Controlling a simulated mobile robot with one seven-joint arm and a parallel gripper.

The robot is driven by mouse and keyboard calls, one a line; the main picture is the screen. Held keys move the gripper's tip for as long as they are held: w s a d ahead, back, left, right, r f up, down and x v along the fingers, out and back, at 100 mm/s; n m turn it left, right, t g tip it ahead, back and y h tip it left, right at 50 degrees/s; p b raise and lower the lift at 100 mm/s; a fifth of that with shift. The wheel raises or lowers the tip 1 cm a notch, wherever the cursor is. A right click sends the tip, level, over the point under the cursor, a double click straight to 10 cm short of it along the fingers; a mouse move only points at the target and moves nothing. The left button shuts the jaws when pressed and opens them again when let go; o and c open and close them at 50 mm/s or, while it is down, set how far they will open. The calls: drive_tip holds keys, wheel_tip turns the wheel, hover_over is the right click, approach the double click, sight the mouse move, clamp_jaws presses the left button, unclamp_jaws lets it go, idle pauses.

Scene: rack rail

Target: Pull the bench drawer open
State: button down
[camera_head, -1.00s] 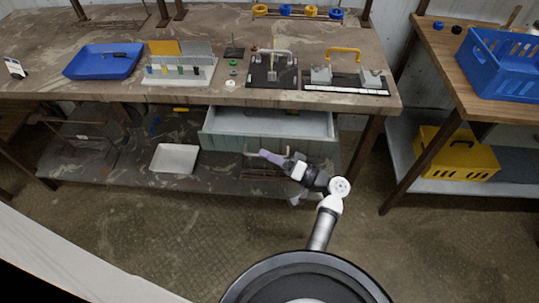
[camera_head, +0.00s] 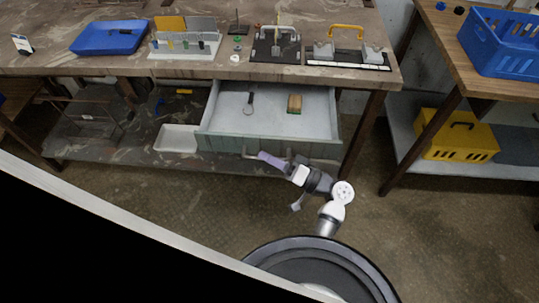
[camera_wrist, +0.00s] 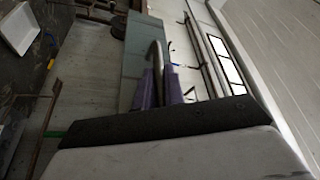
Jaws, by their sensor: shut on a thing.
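The bench drawer (camera_head: 225,117) is pulled out under the bench top, with its pale inside in view. Its grey-green front (camera_head: 232,143) carries a bar handle (camera_head: 318,161). My gripper (camera_head: 264,156) is at the left part of this handle, its purple fingers shut on it. In the wrist view, the two fingers (camera_wrist: 161,90) stand on either side of the curved grey handle (camera_wrist: 156,55), and the drawer front (camera_wrist: 131,60) lies beside them. The exact contact is partly hidden by the fingers.
In the drawer lie a dark tool with a ring (camera_head: 249,104) and a wood-and-green brush or block (camera_head: 294,103). A white bin (camera_head: 176,140) sits on the lower shelf, left of the drawer. A bench leg (camera_head: 361,135) stands close to its right. A side table holds a blue crate (camera_head: 503,47).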

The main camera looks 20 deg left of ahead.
drive_tip(key=c, duration=1.5)
unclamp_jaws()
drive_tip(key=shift+d, duration=0.15)
drive_tip(key=b+v, duration=0.4)
drive_tip(key=v, duration=0.9)
drive_tip(key=shift+d, duration=0.3)
